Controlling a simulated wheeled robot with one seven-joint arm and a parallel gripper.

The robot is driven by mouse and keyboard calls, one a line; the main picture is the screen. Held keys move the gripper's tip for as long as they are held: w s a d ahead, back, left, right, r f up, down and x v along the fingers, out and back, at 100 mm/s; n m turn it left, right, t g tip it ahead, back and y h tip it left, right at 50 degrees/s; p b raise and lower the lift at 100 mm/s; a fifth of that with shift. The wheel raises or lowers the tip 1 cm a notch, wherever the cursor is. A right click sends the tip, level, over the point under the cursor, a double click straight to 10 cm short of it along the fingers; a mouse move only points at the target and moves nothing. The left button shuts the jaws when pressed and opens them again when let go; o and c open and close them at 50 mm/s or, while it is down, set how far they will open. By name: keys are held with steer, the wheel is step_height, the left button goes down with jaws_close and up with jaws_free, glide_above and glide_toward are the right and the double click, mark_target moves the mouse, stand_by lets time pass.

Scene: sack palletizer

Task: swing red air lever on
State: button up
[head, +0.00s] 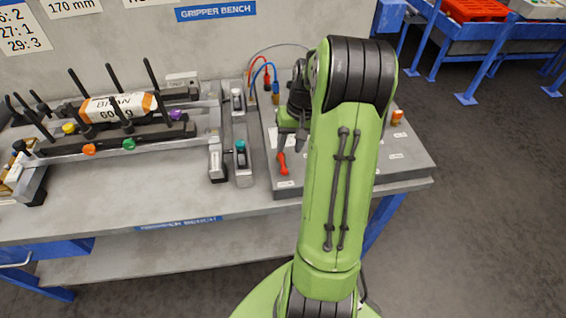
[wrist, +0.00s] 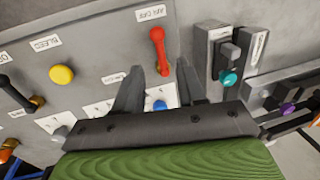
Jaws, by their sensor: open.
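The red air lever (head: 282,163) stands on the grey panel plate at the front left, below my gripper (head: 291,137) in the head view. In the wrist view the red lever (wrist: 158,50) has its round knob towards a label reading AIR OFF (wrist: 150,13). My gripper (wrist: 158,68) is open there, with its two dark fingers apart and nothing between them held. The lever's lower end shows just beyond and between the fingertips. Whether a finger touches it, I cannot tell. My arm hides much of the panel in the head view.
A blue knob (wrist: 160,105) shows between the fingers, and a yellow knob (wrist: 61,75) to the left. A slide block with a teal knob (head: 241,147) stands left of the panel. A labelled sack (head: 117,107) lies in a rack with upright posts.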

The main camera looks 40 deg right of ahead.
mark_target(284, 165)
steer(key=f, duration=0.4)
steer(key=a+f, duration=0.1)
steer(key=f, duration=0.2)
steer(key=shift+w+b, duration=0.35)
steer(key=shift+b, duration=0.05)
steer(key=shift+r, duration=0.1)
steer(key=shift+c, duration=0.5)
jaws_close()
